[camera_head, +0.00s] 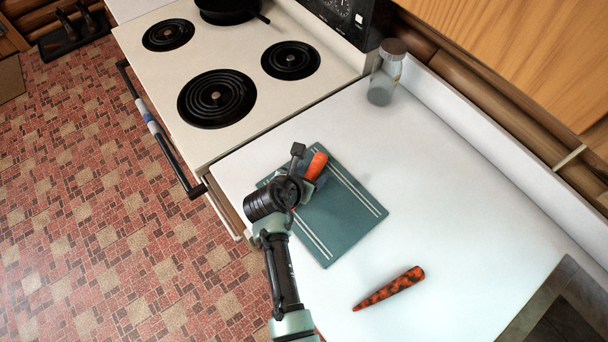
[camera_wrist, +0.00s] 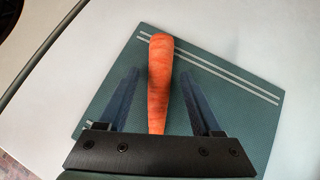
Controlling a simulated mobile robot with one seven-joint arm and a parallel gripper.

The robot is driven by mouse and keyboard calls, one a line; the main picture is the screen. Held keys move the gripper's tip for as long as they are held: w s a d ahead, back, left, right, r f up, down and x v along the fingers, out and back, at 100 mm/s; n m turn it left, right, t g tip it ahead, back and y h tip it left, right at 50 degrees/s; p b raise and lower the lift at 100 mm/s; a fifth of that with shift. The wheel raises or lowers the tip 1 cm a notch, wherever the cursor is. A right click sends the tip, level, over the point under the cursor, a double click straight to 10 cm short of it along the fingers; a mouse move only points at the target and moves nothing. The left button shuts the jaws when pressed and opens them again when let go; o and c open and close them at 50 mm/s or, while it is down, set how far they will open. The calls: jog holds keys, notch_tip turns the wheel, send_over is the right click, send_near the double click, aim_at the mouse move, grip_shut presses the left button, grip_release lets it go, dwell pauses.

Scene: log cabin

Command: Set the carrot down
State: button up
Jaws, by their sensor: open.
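An orange carrot (camera_head: 316,166) lies on a green cutting board (camera_head: 343,222) with pale stripes. The carrot (camera_wrist: 160,80) also shows in the wrist view, between my two fingers, with a gap on each side; its near end is hidden behind the gripper's body. My gripper (camera_wrist: 160,82) is open around the carrot, low over the board (camera_wrist: 245,125). In the head view, my gripper (camera_head: 309,172) and wrist cover part of the carrot and the board's left side. A second, dark-blotched carrot (camera_head: 390,288) lies on the white counter.
The white counter (camera_head: 450,200) is clear right of the board. A glass jar (camera_head: 384,78) stands at the back near the wall. A stove (camera_head: 240,50) with black coil burners and a dark pan (camera_head: 228,10) is at the upper left. A sink edge (camera_head: 545,310) is at lower right.

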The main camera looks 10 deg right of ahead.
jog(key=v, duration=1.2)
jog(key=w+a+r+m+t+y, duration=0.1)
jog(key=w+r+m+t, duration=0.3)
jog(key=r, duration=0.7)
jog(key=w+a+r+m+t+y, duration=0.1)
jog(key=w+r+m+t, duration=0.3)
jog(key=r, duration=0.6)
jog(key=w+a+r+m+t+y, duration=0.1)
jog(key=w+a+r+m+t, duration=0.1)
jog(key=r+m, duration=0.65)
jog(key=s+r+m+t+y, duration=0.1)
jog(key=s+r+m+t, duration=0.2)
jog(key=r, duration=0.8)
jog(key=s+r+m+t+y, duration=0.1)
jog(key=s+r+m+t, duration=0.3)
jog(key=r, duration=0.7)
jog(key=s+a+r+m+t+y, duration=0.1)
jog(key=s+r+m+t, duration=0.2)
jog(key=s+r, duration=0.4)
notch_tip(320, 180, up, 4)
jog(key=shift+s+f+m+t, duration=0.1)
jog(key=shift+s+m+t, duration=0.3)
jog(key=shift+m, duration=0.05)
